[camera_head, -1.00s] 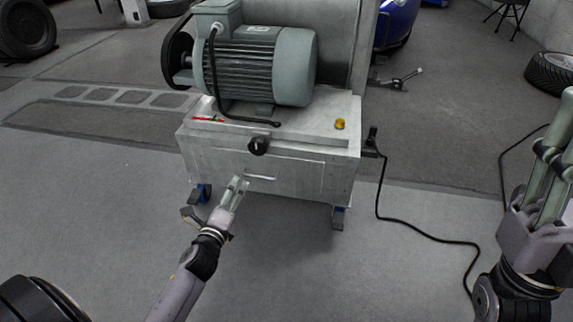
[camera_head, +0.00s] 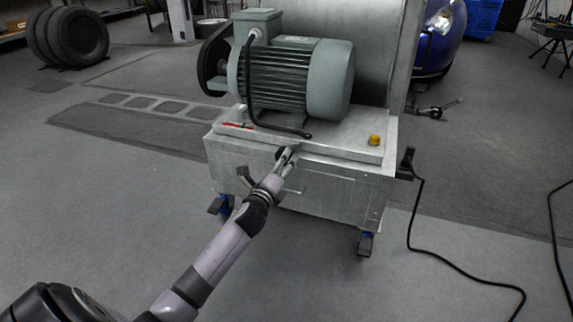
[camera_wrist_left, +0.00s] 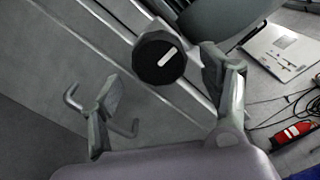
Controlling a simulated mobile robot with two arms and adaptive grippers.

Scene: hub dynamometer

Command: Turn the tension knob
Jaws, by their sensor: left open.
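The black tension knob (camera_wrist_left: 160,57) with a white pointer mark is on the front of the grey dynamometer cabinet (camera_head: 340,195). In the left wrist view it lies ahead of my left gripper (camera_wrist_left: 165,100), whose two fingers are spread apart. The knob is nearer the right finger in that view. I cannot tell whether either finger touches it. In the head view my left gripper (camera_head: 287,162) is at the cabinet front and hides most of the knob. My right gripper is not in view.
A grey-green motor (camera_head: 295,75) stands on the cabinet, with a black cable. A yellow button (camera_head: 375,140) sits on the cabinet top. A black cord (camera_head: 450,255) runs over the floor at right. Tyres (camera_head: 75,35) stand at far left. The floor in front is largely clear.

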